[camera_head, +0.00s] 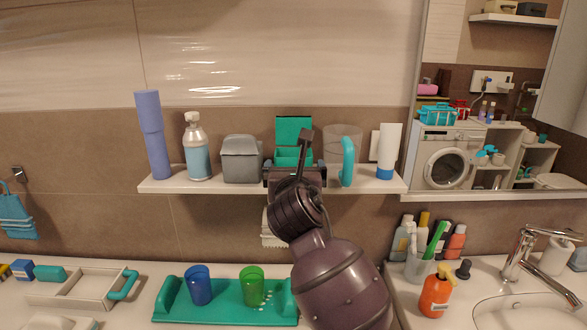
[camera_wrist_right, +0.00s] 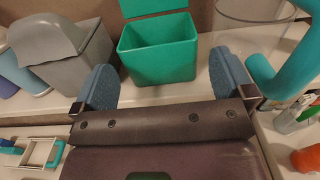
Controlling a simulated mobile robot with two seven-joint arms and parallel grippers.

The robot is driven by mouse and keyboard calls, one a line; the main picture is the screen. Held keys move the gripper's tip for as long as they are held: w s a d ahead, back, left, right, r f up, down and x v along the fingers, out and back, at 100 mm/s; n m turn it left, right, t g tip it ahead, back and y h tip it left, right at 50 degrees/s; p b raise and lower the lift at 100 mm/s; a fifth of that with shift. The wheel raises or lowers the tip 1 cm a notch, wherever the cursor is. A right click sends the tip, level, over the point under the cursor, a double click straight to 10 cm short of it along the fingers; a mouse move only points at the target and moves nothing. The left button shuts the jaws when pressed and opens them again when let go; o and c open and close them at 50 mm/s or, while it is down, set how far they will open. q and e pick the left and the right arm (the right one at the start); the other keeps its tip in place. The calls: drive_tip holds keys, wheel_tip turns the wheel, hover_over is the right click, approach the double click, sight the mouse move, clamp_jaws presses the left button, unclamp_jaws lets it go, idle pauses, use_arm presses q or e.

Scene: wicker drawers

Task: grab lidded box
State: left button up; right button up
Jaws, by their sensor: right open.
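A green box (camera_head: 293,131) with its lid raised stands on the wall shelf, partly hidden behind my right gripper (camera_head: 294,168). In the right wrist view the open green box (camera_wrist_right: 158,50) lies just ahead, between the directions of the two blue-grey fingers of my right gripper (camera_wrist_right: 162,82). The fingers are spread wide and hold nothing; whether they touch the box I cannot tell. A grey box with a sloped lid (camera_head: 241,158) stands left of it, and it also shows in the right wrist view (camera_wrist_right: 62,50). My left gripper is not in view.
The shelf (camera_head: 215,187) also holds a purple tube (camera_head: 152,135), a pump bottle (camera_head: 196,147), a clear container with a teal handle (camera_head: 347,162) close on the right, and a white tube (camera_head: 389,150). Below, a green tray (camera_head: 225,308) with cups stands on the counter.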

sight(294, 152)
drive_tip(key=shift+w+a+r, duration=0.1)
drive_tip(key=shift+w+r, duration=0.05)
drive_tip(key=shift+w, duration=3.15)
drive_tip(key=c, duration=0.7)
